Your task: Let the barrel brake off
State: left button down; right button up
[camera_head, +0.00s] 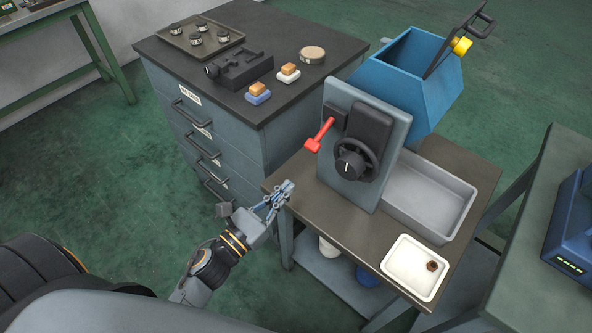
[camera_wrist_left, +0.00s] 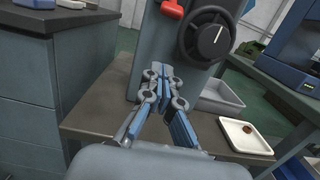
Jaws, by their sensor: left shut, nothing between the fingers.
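The barrel machine has a blue open-topped barrel (camera_head: 412,75) behind a grey upright panel (camera_head: 340,180). A red lever (camera_head: 319,135) sticks out at the panel's left side, angled down to the left; its red end (camera_wrist_left: 172,9) also shows at the top of the left wrist view. A black round dial (camera_head: 355,165) with a white mark is on the panel, and also in the left wrist view (camera_wrist_left: 207,34). My left gripper (camera_head: 287,186) is shut and empty, near the bench's left front corner, below and apart from the red lever. My right gripper is not in view.
The bench (camera_head: 345,232) holds a grey bin (camera_head: 440,190) and a white tray (camera_head: 398,262) with a small brown part. A drawer cabinet (camera_head: 215,150) at left carries a tray, a black fixture and soaps or brushes. A blue machine (camera_head: 572,225) stands at right.

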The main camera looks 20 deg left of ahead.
aim_at(322, 133)
pick_arm(q)
jog(key=w+d+r+p, duration=0.2)
jog(key=w+r+p, duration=0.2)
jog(key=w, duration=0.3)
jog(key=shift+d+r+p, duration=0.25)
jog(key=shift+d+p, duration=0.05)
jog(key=shift+p, duration=0.5)
jog(key=shift+w, duration=0.1)
